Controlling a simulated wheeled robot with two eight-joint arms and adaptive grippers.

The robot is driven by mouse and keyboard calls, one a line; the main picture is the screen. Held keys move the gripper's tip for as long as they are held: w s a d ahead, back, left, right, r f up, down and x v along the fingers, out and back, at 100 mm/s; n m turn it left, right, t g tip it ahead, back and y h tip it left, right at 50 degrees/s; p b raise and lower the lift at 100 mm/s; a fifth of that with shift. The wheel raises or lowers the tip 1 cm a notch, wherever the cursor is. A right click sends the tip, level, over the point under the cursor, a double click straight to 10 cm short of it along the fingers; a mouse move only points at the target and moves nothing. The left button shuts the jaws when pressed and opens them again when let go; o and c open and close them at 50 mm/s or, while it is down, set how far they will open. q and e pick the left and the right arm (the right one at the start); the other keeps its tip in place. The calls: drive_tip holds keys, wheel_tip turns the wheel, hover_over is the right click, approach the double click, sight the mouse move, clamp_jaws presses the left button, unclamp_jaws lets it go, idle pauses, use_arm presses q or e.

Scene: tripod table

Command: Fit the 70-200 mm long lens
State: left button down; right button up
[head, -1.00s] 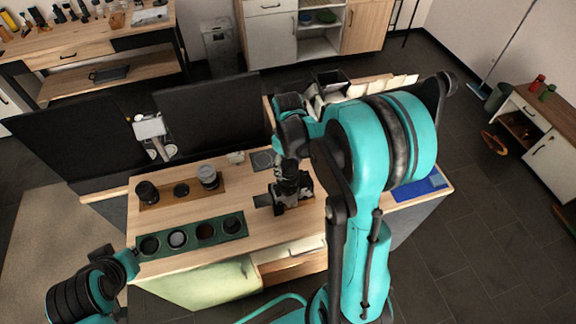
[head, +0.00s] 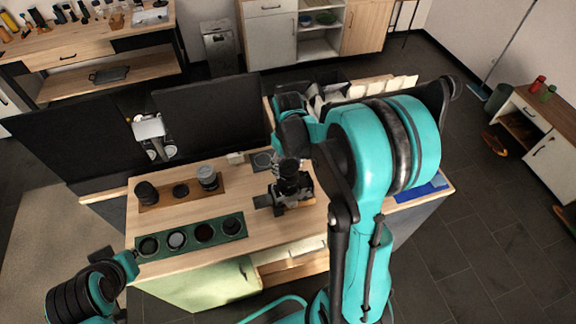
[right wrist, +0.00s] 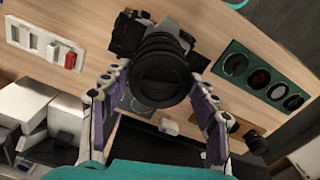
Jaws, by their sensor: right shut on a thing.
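A black camera (head: 300,190) sits on the table in front of my right arm, with a dark lens (head: 288,182) standing up from it. In the right wrist view the camera (right wrist: 130,35) is behind the round black lens (right wrist: 162,75). My right gripper (right wrist: 155,78) has its two fingers on either side of this lens and is shut on it. The lens appears in line with the camera; whether it is seated on the mount is hidden. The lens's length and marking cannot be read. My left arm is at the lower left; its gripper is not visible.
A brown tray (head: 164,201) holds a black lens (head: 146,192), a low black piece (head: 181,190) and a grey-banded lens (head: 207,178). A green tray (head: 158,254) with several round recesses lies nearer. A blue mat (head: 436,184) is at the right. Dark panels (head: 211,112) stand behind.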

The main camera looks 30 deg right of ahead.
drive_tip(key=shift+f, duration=0.1)
drive_tip(key=shift+m, duration=0.4)
drive_tip(key=shift+s+m+b, duration=0.1)
drive_tip(key=shift+m+b, duration=0.3)
drive_tip(key=shift+m, duration=0.7)
drive_tip(key=o, duration=1.5)
drive_tip(key=shift+o, duration=0.2)
drive_tip(key=shift+r+p, duration=2.5)
drive_tip(key=shift+r, duration=1.1)
